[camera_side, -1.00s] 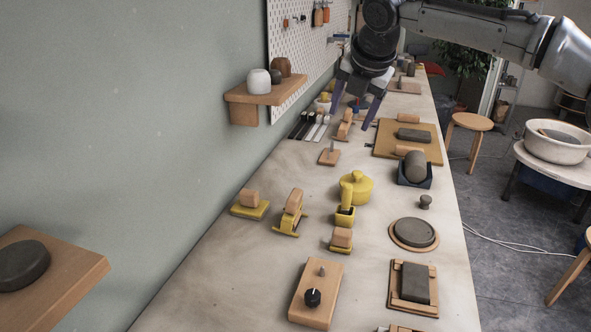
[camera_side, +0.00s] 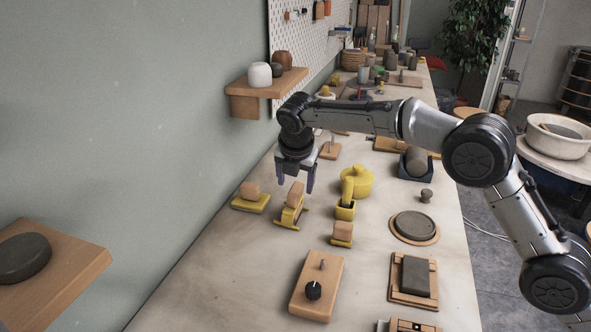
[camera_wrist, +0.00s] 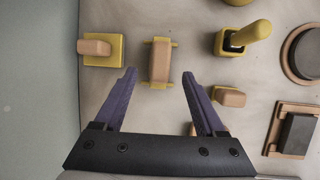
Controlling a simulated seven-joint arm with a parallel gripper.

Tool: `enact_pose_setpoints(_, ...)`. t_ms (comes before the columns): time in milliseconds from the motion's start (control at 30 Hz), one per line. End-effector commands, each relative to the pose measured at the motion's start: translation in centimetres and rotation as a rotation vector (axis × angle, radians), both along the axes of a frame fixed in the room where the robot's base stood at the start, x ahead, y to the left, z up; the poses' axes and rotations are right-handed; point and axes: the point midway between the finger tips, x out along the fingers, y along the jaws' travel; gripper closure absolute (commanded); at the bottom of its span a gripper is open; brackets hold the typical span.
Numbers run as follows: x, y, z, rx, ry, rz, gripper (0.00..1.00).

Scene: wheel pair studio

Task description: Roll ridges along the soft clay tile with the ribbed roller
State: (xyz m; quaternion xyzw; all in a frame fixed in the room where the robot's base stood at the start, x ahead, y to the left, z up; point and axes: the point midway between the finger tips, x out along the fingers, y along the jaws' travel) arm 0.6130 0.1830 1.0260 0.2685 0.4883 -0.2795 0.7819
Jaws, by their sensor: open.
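My gripper (camera_side: 296,181) is open and empty, pointing down just above a wooden-handled tool on a yellow stand (camera_side: 291,211). In the wrist view its purple fingers (camera_wrist: 159,74) appear on either side of the tool's wooden block (camera_wrist: 159,62), which stands between yellow end bars. I take this for the roller, but ribs cannot be made out. The grey rectangular clay tile (camera_side: 416,276) lies on a wooden board with rails (camera_side: 394,285) at the front right. The tile also shows in the wrist view (camera_wrist: 298,134).
Wooden blocks on yellow bases stand left (camera_side: 250,197) and right (camera_side: 342,234) of the tool. A yellow lidded pot (camera_side: 357,184) and yellow holder (camera_side: 345,211) are close on the right. The front-left tabletop is clear.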

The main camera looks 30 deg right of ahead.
Motion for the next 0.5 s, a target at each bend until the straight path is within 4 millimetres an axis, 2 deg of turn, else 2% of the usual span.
enact_pose_setpoints(200,1.4,-0.7,-3.6,-0.001,0.003,-0.002,0.28)
enact_pose_setpoints(500,2.4,-1.1,-6.0,0.001,-0.001,0.000,0.28)
